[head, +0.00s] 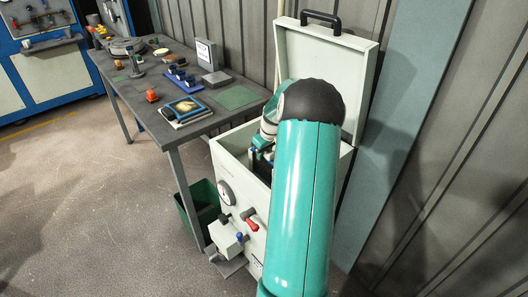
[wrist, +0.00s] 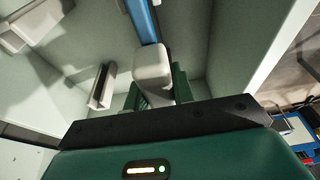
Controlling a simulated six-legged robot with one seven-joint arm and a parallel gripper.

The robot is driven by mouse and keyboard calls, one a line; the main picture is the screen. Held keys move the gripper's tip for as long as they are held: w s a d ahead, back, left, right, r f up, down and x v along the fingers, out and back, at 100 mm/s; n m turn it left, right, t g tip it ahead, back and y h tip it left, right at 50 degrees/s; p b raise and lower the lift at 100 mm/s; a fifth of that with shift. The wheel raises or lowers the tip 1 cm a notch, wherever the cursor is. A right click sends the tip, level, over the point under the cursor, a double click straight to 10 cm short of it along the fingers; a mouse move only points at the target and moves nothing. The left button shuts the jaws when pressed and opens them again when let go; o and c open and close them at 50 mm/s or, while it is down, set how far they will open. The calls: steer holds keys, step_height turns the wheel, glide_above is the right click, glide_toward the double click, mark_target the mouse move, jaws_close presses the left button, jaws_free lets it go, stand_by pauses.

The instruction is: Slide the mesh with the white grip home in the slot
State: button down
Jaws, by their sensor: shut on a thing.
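A white grip (wrist: 152,62) sits between the green fingers of my gripper (wrist: 158,90) in the wrist view. My gripper is shut on it. A blue bar (wrist: 144,18) runs from the grip towards the top edge and looks like part of the mesh frame; the mesh face is not visible. The open pale box (head: 232,158) stands at the table's right end in the head view, and my arm reaches down into it. Pale brackets (wrist: 102,87) stick out from its inner wall. I cannot tell which opening is the slot or whether the mesh is in it.
The box's raised lid (head: 325,60) with a black handle stands behind my arm. A dark table (head: 235,98) with several small items adjoins the box. A red lever (head: 251,224) and a gauge (head: 226,192) are on its front. Open floor lies front left.

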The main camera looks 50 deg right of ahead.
steer(key=c, duration=1.1)
jaws_free()
steer(key=v, duration=1.3)
steer(key=shift+r, duration=0.4)
